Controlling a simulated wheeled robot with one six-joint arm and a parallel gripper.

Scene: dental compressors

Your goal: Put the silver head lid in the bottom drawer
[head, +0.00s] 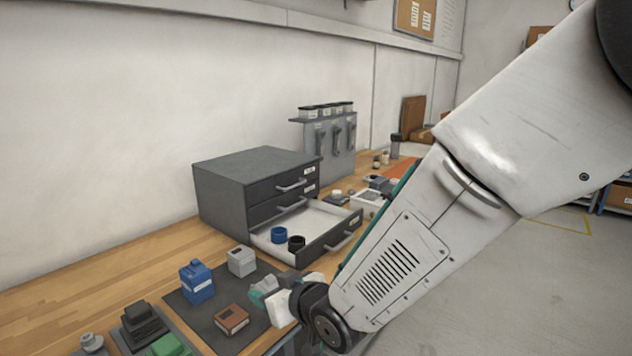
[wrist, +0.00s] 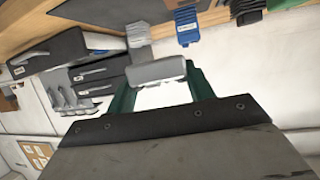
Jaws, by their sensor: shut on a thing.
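My gripper (wrist: 160,85) has its green fingers shut on the silver head lid (wrist: 157,71), a smooth grey piece that spans the gap between them in the wrist view. In the head view, my gripper (head: 270,291) is low over the dark mat, in front of the open drawer; the lid is hard to make out there. The bottom drawer (head: 331,241) of the dark grey cabinet (head: 240,190) is pulled out. A blue ring (head: 278,235) and a black ring (head: 296,243) are inside it, with bare floor around them. The upper drawers are shut.
On the dark mat (head: 205,318) are a light grey block (head: 241,261), a blue block (head: 197,282) and a brown block (head: 231,319). Black and green parts (head: 167,345) are at front left. Small parts crowd the bench right of the drawer.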

